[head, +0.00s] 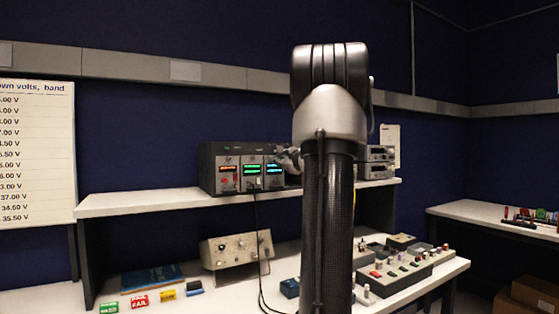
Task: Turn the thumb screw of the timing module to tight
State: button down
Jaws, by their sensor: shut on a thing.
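A dark instrument rack (208,168) stands on the raised shelf and holds several modules with lit displays, one red, one green and one cyan. Their labels are too small to read, so I cannot tell which is the timing module. My gripper (287,158) shows only in part at the left edge of my arm, at the front of the rack's right part. It is shut on a small part there, which looks to be a thumb screw. The screw itself and the fingertips are too small and hidden to make out.
A shelf (140,203) runs above the workbench (225,295). A beige box with knobs (236,250), small coloured blocks (139,301) and a grey tray of parts (405,272) lie below. A black cable (257,235) hangs from the rack. Grey instruments (377,163) stand right of my arm.

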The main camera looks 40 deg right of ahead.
jog(key=shift+f+m, duration=0.1)
jog(key=shift+m, duration=15)
jog(key=shift+a, duration=0.1)
jog(key=c, duration=1.4)
grip_release()
